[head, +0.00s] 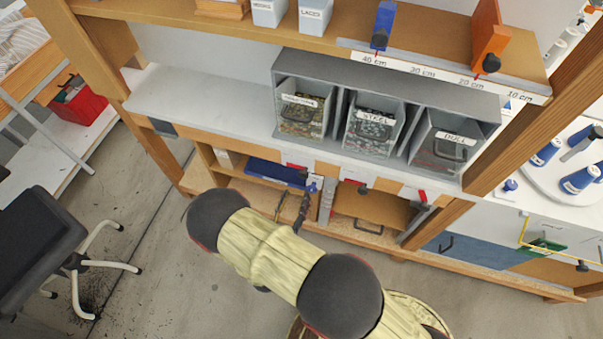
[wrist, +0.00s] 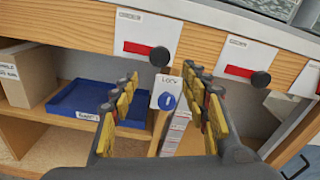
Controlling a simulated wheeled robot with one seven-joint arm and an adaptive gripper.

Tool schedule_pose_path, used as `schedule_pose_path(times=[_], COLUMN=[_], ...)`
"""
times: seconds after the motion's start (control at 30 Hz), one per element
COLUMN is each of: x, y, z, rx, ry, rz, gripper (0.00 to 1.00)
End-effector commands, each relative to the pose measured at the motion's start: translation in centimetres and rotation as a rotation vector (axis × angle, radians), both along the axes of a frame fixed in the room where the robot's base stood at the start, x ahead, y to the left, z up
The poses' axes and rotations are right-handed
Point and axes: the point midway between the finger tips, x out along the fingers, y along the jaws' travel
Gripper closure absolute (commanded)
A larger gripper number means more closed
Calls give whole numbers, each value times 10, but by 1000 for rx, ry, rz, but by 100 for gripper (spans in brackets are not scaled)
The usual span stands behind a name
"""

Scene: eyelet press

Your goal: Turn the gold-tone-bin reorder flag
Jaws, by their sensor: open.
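The gold-tone bin (head: 301,115) is the left of three grey bins in the head view. Its reorder flag is a red bar on a white plate under the shelf edge; it shows in the head view (head: 294,165) and at the upper left of the wrist view (wrist: 136,48). The bar lies about level, with a dark round knob (wrist: 160,56) at its right end. My gripper (wrist: 156,84) is open and empty, its fingers below the flag row. A white LOCK plate with a blue knob (wrist: 166,101) shows between the fingers.
A second red flag (wrist: 238,71) sits to the right, under the steel bin (head: 370,131). A blue tray (wrist: 85,108) and cardboard box (wrist: 27,75) stand on the lower shelf. A wooden post (head: 468,210) stands at the right.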

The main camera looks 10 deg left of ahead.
Motion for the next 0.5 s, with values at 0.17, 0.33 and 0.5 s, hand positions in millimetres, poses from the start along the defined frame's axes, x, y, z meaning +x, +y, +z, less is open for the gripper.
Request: schedule_pose_path(times=[0.17,0.33,0.5], x=[9,33,57], y=[1,-1,-3], z=[6,5,5], rx=[-9,-8,-8], ry=[-22,-22,-22], rz=[11,8,8], gripper=[54,54,54])
